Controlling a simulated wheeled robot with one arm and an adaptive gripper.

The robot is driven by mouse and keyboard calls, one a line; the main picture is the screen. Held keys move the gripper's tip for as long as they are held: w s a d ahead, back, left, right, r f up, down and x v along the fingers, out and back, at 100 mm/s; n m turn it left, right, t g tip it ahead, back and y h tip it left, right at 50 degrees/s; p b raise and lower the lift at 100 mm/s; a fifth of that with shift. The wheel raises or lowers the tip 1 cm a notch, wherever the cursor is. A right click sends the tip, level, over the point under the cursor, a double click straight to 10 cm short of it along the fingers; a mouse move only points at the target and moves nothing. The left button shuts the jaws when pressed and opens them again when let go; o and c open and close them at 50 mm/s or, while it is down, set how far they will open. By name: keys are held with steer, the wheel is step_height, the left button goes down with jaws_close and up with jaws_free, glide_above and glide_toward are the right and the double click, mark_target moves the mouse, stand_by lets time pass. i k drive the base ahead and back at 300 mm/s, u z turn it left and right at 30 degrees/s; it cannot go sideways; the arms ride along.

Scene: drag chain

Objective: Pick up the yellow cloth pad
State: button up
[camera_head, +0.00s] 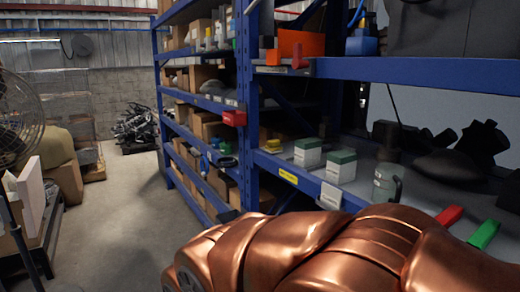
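A small yellow item (272,146) lies on the middle shelf of the blue rack, near its front left end, left of two white boxes with green tops. It may be the yellow cloth pad, but it is too small to tell its material. Nothing touches it that I can see. My gripper is not in view.
The blue rack (420,70) stands at the right. Its shelf also holds white-and-green boxes (307,153), a glass jar (386,184), a red bar (448,215) and a green bar (484,234). A fan (18,110) stands left. The aisle floor (110,220) is clear.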

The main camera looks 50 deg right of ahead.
mark_target(273, 147)
steer(key=z, duration=1.45)
